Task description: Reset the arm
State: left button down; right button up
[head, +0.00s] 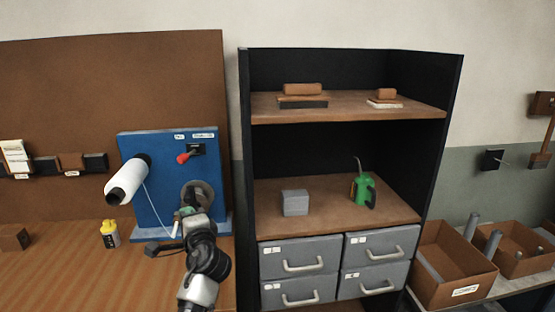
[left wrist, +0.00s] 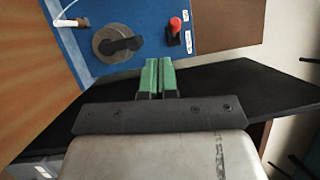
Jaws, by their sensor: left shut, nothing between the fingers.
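My left arm reaches up from the bottom of the head view, with the left gripper (head: 187,211) in front of the blue loom panel (head: 150,222). In the left wrist view the left gripper's green fingers (left wrist: 158,76) are together, with nothing between them. The grey round disc with a black handle (left wrist: 116,44) is on the blue panel (left wrist: 205,14), apart from the fingertips. A red knob (left wrist: 175,24) sits beside it; it also shows in the head view (head: 183,158). My right gripper is in neither view.
A white spool (head: 127,181) with thread stands out from the panel. A yellow bottle (head: 109,234) is on the wooden bench (head: 60,270). To the right is a black shelf (head: 244,150) with a grey block (head: 295,203), a green oil can (head: 363,188) and grey drawers (head: 298,255).

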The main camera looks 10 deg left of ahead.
pick_arm(q)
jog(key=s+f+n+g+h, duration=0.4)
jog(key=s+f+n+g, duration=0.15)
jog(key=s+f, duration=1.05)
jog(key=s+d+f+n+g+h, duration=0.1)
jog(key=s+d+f+g+h, duration=0.15)
jog(key=s, duration=0.55)
jog(key=s+d+f+n+g+h, duration=0.1)
jog(key=s+d+n+g+h, duration=0.15)
jog(key=s, duration=0.65)
jog(key=s+d+f+n+g+h, duration=0.1)
jog(key=s+d+f+h, duration=0.15)
jog(key=s, duration=0.55)
notch_tip(320, 180, down, 27)
jog(key=g+b, duration=0.2)
jog(key=s+a+f, duration=0.2)
jog(key=s+f, duration=1.5)
jog(key=shift+f+m+g+b, duration=0.35)
jog(key=shift+f+m, duration=0.05)
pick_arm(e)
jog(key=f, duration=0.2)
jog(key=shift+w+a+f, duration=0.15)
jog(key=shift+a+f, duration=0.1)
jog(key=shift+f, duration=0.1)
